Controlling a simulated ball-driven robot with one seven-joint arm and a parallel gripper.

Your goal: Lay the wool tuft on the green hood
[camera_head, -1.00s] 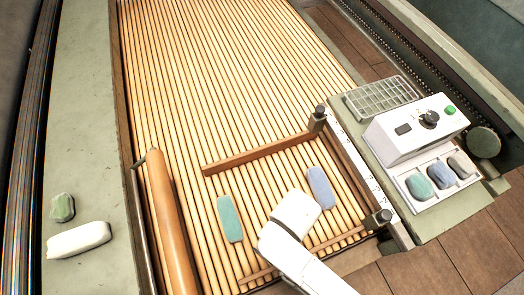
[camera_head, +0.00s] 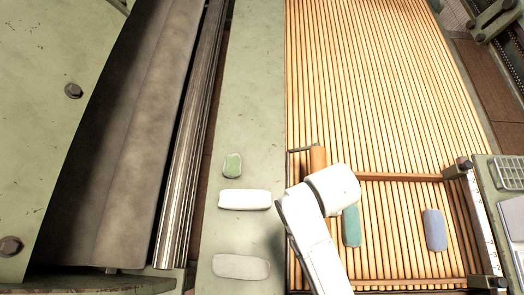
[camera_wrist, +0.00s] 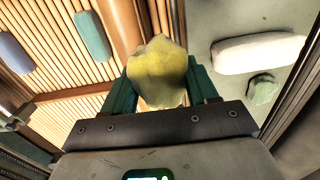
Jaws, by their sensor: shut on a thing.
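A yellow wool tuft (camera_wrist: 158,72) is held between the two teal fingers of my gripper (camera_wrist: 162,88) in the wrist view. It sticks up past the fingertips. In the head view my white arm hides the gripper and the tuft, beside the lattice's left edge. A large green painted casing (camera_head: 45,130) with bolts fills the far left of the head view; a flat pale green ledge (camera_head: 250,110) runs beside the lattice. I cannot tell for certain which one is the hood.
On the ledge lie a small green tuft (camera_head: 232,166), a white roll (camera_head: 244,199) and a grey roll (camera_head: 240,266). A teal piece (camera_head: 352,226) and a blue piece (camera_head: 435,230) lie on the wooden lattice (camera_head: 370,80). A metal roller (camera_head: 190,130) stands between casing and ledge.

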